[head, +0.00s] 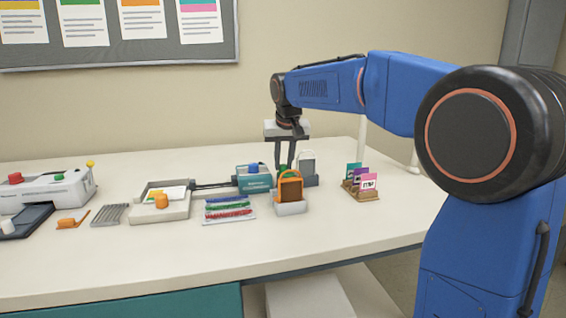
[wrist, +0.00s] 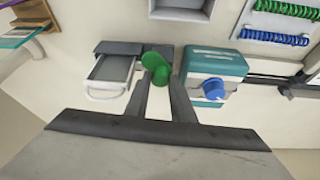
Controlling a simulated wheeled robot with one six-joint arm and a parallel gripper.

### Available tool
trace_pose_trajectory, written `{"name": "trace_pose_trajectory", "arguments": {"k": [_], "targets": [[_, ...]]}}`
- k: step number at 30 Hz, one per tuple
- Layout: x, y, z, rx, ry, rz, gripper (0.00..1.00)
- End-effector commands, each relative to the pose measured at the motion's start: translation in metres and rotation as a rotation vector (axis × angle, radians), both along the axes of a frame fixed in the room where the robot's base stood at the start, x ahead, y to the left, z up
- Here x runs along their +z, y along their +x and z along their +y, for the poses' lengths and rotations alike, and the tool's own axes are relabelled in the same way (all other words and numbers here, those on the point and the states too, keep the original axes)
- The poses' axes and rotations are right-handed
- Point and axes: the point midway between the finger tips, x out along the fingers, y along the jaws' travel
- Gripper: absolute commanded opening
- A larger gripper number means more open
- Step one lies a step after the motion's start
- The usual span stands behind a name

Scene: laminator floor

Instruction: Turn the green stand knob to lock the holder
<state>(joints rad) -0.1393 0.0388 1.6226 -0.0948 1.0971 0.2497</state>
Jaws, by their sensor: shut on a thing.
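The green stand knob (wrist: 153,62) is on the dark grey stand (wrist: 105,47) in the wrist view, with a round end and a short stem visible. In the head view the green knob (head: 281,169) is partly hidden by my fingers and an orange frame. A light grey holder frame (wrist: 93,94) sits in the stand, beside the knob; it also stands upright in the head view (head: 308,158). My gripper (wrist: 163,78) points down with its fingers shut on the green knob. The exact contact and the knob's turn angle are hard to tell.
A teal box (wrist: 215,65) with a blue knob (wrist: 213,88) is close beside the gripper. An orange frame in a white base (head: 291,208) stands in front. A card rack (head: 361,193) is to the right, coil combs (head: 229,209) to the left.

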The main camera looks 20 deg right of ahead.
Motion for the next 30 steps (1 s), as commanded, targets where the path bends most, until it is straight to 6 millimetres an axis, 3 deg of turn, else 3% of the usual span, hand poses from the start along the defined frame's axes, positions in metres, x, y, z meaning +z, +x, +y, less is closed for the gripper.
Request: {"name": "trace_pose_trajectory", "arguments": {"k": [18, 30], "targets": [[0.0004, 0.0014, -0.0051, 0.569, 0.001, 0.0, 0.0], [0.0002, 0.0021, -0.0064, 0.815, 0.0, 0.001, 0.0]]}}
